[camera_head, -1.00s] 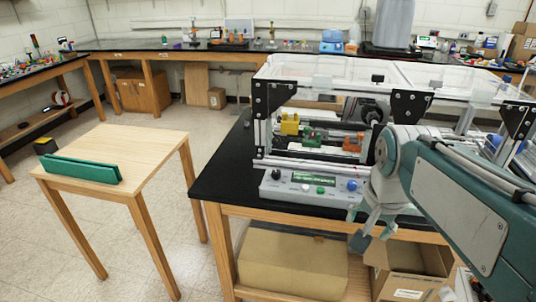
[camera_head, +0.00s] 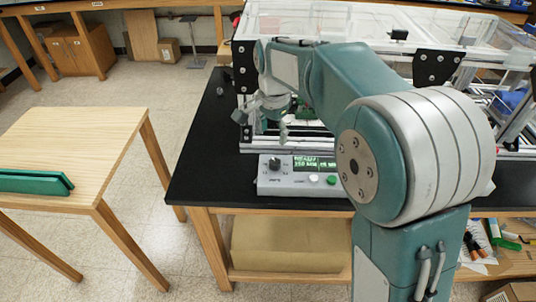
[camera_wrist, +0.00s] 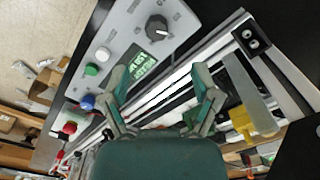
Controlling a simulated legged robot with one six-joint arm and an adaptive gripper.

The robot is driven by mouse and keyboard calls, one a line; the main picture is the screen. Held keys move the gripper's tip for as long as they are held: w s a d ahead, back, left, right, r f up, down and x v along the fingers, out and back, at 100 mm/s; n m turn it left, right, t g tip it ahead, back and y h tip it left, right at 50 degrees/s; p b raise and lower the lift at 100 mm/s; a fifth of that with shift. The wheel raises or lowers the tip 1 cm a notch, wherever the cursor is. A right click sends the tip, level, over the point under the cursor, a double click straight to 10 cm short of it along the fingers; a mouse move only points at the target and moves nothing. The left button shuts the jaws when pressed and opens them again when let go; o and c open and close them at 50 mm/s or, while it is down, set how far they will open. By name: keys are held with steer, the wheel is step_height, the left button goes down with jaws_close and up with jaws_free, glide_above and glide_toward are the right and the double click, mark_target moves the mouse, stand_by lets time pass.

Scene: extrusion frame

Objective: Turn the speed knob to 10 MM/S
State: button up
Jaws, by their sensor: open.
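The speed knob (camera_head: 274,164) is a dark round knob with a pointer at the left end of a light grey control panel (camera_head: 268,185). In the wrist view the knob (camera_wrist: 157,27) sits at the top middle, on the panel (camera_wrist: 118,30), beside a green lit display (camera_wrist: 140,66). The display text is too small to read surely. My gripper (camera_head: 265,138) hangs just above and behind the panel. In the wrist view its two fingers (camera_wrist: 162,85) are spread and empty, with the knob beyond the fingertips and apart from them. My arm hides the panel's right part in the head view.
White, green, blue and red buttons line the panel; the green button (camera_wrist: 92,69) is near the display. The extrusion frame (camera_head: 240,100) rises behind the panel, and a yellow part (camera_wrist: 242,122) shows inside it. A wooden table (camera_head: 75,140) stands left across open floor.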

mark_target(275, 161)
steer(key=f, duration=0.8)
steer(key=shift+d+f, duration=0.25)
steer(key=shift+f, duration=0.1)
steer(key=shift+a+f, duration=0.1)
steer(key=shift+f, duration=0.4)
jaws_close()
